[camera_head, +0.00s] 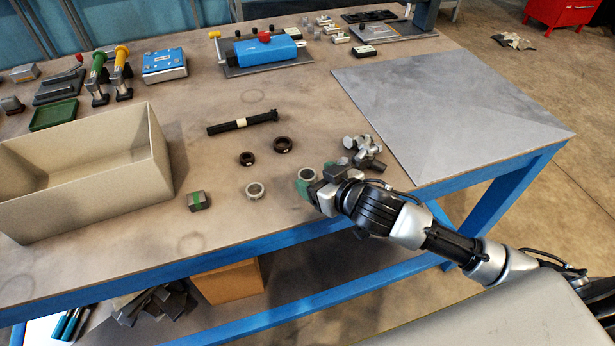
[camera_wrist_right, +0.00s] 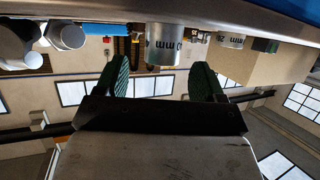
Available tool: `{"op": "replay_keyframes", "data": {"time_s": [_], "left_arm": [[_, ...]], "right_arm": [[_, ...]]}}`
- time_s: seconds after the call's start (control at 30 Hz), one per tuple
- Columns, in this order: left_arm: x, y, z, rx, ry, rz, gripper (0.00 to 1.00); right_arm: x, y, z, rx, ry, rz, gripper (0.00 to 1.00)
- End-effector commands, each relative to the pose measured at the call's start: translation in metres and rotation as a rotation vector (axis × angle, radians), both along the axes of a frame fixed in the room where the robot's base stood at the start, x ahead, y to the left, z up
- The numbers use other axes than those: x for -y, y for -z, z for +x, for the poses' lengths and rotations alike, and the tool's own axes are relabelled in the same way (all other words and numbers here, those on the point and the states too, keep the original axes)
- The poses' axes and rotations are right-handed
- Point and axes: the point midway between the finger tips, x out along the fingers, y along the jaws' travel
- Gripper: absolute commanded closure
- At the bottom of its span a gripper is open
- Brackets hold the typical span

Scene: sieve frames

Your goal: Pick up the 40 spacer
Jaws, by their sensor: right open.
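A second silver spacer (camera_wrist_right: 231,40) shows to the right there. My left gripper is not in view.
Silver bolts (camera_head: 362,150) lie just behind my right gripper. A black shaft (camera_head: 242,123) lies farther back. A beige bin (camera_head: 90,185) and a green-marked block (camera_head: 199,201) are at the left. A grey plate (camera_head: 460,110) covers the bench's right part.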

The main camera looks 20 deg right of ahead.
Motion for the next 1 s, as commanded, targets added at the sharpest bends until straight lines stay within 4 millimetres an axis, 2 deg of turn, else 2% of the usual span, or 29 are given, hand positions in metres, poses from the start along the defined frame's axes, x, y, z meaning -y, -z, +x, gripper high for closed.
{"op": "replay_keyframes", "data": {"time_s": [0.2, 0.53, 0.9, 1.0], "left_arm": [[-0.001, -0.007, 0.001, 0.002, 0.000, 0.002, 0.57], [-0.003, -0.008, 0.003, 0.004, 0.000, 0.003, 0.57], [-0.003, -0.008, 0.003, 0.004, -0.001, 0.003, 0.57], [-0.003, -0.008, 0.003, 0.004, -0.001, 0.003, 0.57]], "right_arm": [[-0.012, 0.012, 0.025, 0.000, 0.001, 0.000, 0.31], [-0.014, 0.016, 0.030, 0.000, 0.000, 0.000, 0.31], [-0.014, 0.016, 0.030, -0.001, 0.000, 0.000, 0.86], [-0.014, 0.016, 0.030, 0.000, 0.000, 0.000, 0.89]]}}
